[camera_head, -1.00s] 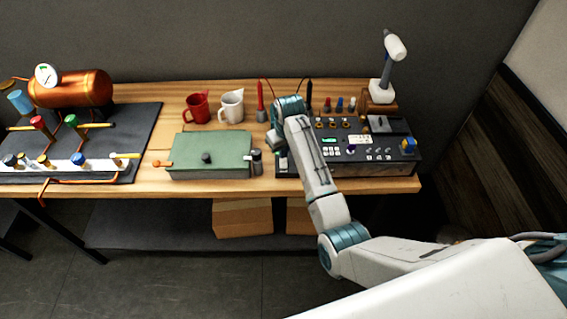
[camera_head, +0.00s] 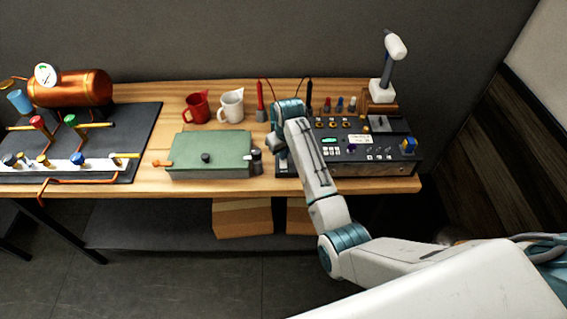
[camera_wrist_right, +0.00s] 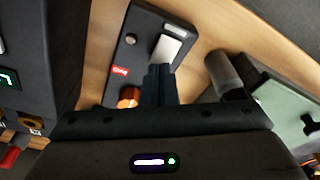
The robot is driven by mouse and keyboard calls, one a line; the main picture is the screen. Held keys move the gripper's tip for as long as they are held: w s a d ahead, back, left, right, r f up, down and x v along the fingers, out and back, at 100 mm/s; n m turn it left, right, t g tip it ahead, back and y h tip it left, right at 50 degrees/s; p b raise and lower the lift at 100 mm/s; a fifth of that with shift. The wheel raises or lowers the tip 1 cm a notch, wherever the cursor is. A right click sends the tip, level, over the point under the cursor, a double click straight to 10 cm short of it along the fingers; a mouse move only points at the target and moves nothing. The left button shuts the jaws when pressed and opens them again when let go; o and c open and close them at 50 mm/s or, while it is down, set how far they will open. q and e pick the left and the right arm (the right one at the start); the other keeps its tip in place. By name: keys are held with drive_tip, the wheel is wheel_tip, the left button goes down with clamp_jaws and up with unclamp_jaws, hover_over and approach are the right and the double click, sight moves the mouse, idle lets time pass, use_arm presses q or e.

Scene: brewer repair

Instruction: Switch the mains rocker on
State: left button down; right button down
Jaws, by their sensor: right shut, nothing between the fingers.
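The mains switch panel is a narrow dark box (camera_wrist_right: 147,22) in the right wrist view, with a red label and an orange round part. A pale plate with the rocker (camera_wrist_right: 173,42) sits on it. My right gripper (camera_wrist_right: 158,68) is shut and empty, its fingertips at the near end of the rocker plate. I cannot tell whether they touch it, and they hide part of it. In the head view my right gripper (camera_head: 281,158) is over the dark panel (camera_head: 285,171) at the left end of the console, with the rocker mostly hidden. My left gripper is not in view.
The black control console (camera_head: 375,165) stands right of the panel. A green lidded box (camera_head: 208,160) and a small dark cylinder (camera_head: 257,158) stand close on the left. Red (camera_head: 196,108) and white (camera_head: 231,107) mugs and a screwdriver (camera_head: 261,105) are behind.

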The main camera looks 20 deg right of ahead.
drive_tip(key=shift+f, duration=0.4)
drive_tip(key=shift+r+p, duration=0.55)
drive_tip(key=shift+r, duration=3.05)
